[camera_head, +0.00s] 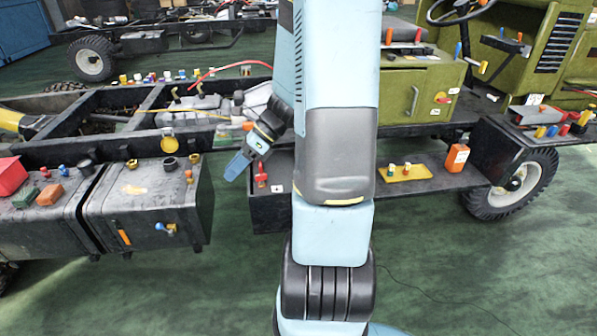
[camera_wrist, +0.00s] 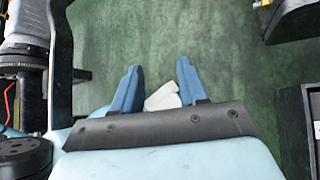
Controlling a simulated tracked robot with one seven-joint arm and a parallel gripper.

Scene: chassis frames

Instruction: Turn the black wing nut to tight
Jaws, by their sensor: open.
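My gripper (camera_head: 238,166) hangs in front of the chassis frame, between the black tank and the low shelf, with its blue fingers pointing down and to the left. In the wrist view my gripper (camera_wrist: 158,66) is open, with a clear gap between the two blue fingers. A small pale shape (camera_wrist: 163,97) shows between the finger bases; I cannot tell what it is. I cannot pick out the black wing nut with certainty in either view. Several small dark fittings sit on the chassis, and my arm hides part of it.
A red valve-like part (camera_head: 262,175) stands just right of my gripper. The shelf holds a yellow plate (camera_head: 405,173) and an orange bottle (camera_head: 456,158). The green floor (camera_head: 470,270) in front is clear.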

